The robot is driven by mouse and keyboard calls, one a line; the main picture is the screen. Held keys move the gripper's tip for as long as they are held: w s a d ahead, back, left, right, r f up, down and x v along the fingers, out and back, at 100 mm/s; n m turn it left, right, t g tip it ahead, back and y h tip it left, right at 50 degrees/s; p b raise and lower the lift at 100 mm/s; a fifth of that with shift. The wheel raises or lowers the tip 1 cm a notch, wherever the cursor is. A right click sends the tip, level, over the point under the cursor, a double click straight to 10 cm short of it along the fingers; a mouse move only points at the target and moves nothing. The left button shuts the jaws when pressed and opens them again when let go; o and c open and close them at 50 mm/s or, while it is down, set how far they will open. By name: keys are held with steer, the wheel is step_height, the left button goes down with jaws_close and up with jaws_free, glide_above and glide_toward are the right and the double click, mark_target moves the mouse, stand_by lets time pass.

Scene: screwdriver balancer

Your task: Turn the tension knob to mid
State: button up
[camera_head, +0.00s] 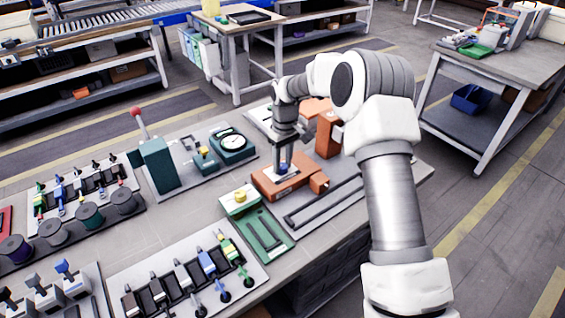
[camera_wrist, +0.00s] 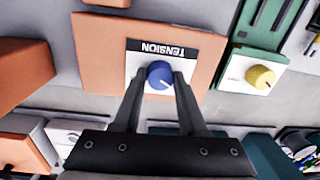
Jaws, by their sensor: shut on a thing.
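The tension knob (camera_wrist: 160,75) is a blue round knob in the wrist view. It sits on a white plate below a black label reading TENSION (camera_wrist: 162,50), upside down in that view. The plate is on an orange box (camera_wrist: 97,45), which also shows in the head view (camera_head: 265,187). My gripper (camera_wrist: 159,82) is shut on the blue knob, one finger on each side. In the head view my gripper (camera_head: 284,163) points down onto the box, and the knob shows only as a small blue patch. I cannot tell the knob's setting.
A green fixture with a yellow knob (camera_head: 240,196) stands beside the orange box; the yellow knob also shows in the wrist view (camera_wrist: 261,77). A taller orange block (camera_head: 328,135) is behind. A green dial gauge (camera_head: 232,143) and a press with a red-tipped lever (camera_head: 157,165) stand left.

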jaws_close()
steer(key=shift+m, duration=0.4)
steer(key=m, duration=0.4)
steer(key=shift+s+m, duration=0.1)
steer(key=shift+m, duration=0.2)
steer(key=m, duration=0.6)
steer(key=shift+t, duration=0.3)
steer(key=shift+m, duration=0.3)
steer(key=o, duration=1)
jaws_free()
